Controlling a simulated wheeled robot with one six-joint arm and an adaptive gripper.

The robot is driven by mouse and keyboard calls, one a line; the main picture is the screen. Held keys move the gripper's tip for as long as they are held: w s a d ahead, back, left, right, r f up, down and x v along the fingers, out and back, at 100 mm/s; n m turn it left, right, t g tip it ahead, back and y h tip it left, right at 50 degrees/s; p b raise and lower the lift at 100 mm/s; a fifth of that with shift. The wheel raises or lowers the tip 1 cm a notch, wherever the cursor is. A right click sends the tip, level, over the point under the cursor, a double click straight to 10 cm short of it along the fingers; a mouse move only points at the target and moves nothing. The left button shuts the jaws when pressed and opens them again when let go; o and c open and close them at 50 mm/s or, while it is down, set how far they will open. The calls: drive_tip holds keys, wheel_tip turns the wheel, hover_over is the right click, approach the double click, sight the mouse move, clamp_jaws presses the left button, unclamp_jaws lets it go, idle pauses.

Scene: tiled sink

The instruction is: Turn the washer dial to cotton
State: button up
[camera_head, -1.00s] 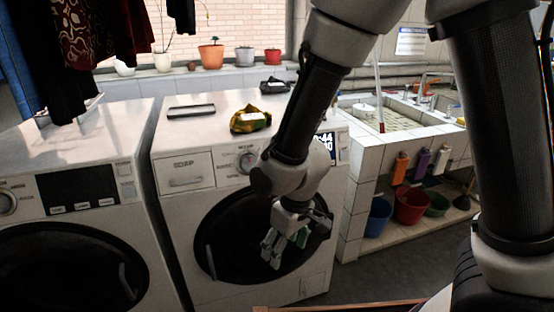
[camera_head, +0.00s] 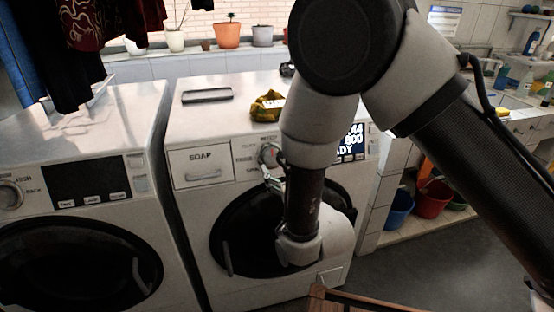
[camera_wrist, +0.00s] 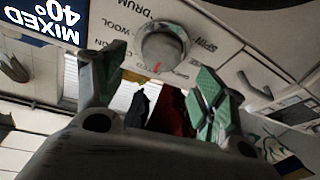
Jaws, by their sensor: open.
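The washer dial (camera_head: 269,155) is a round silver knob on the front panel of the right-hand washer. In the head view my gripper (camera_head: 273,181) is just below the dial, partly hidden by my arm. The display (camera_wrist: 45,18) reads MIXED 40°.
The soap drawer (camera_head: 202,165) is left of the dial, and the dark round door (camera_head: 235,235) is below. A yellow-green cloth (camera_head: 266,105) lies on top of the washer. Another washer (camera_head: 85,140) stands to the left. Buckets (camera_head: 432,200) sit under the sink at right.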

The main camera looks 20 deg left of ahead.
sight(273, 157)
drive_tip(key=x, duration=0.5)
drive_tip(key=shift+w+a, duration=0.2)
drive_tip(key=c, duration=1)
